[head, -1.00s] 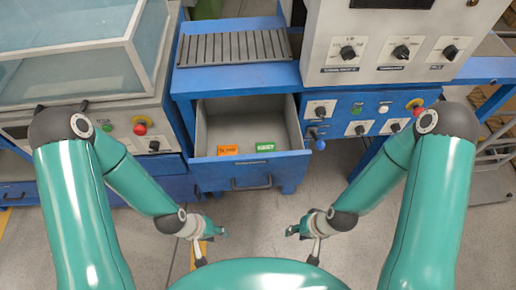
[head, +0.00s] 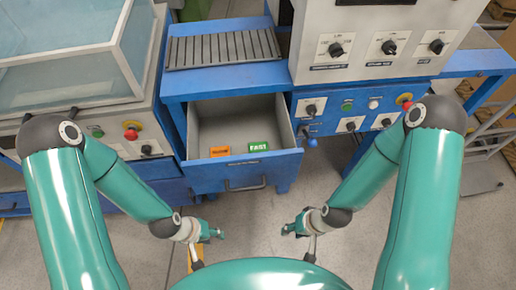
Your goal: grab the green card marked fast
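The green card (head: 258,147) carries white lettering that reads FAST. It lies in the open drawer (head: 190,135) of the blue machine, near the drawer's front wall. An orange card (head: 220,152) lies to its left in the same drawer; its lettering is too small to read surely. My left gripper (head: 208,246) is in front of the drawer, lower left, apart from it and holding nothing that I see. My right gripper (head: 298,242) is in front and to the lower right, also apart from the drawer. The finger gaps of both are too small to judge.
A control panel with knobs and buttons (head: 373,104) is right of the drawer. A slatted grille (head: 224,48) lies on the blue top above it. A glass-covered cabinet (head: 70,60) stands at left. Grey floor (head: 250,215) is free between my arms.

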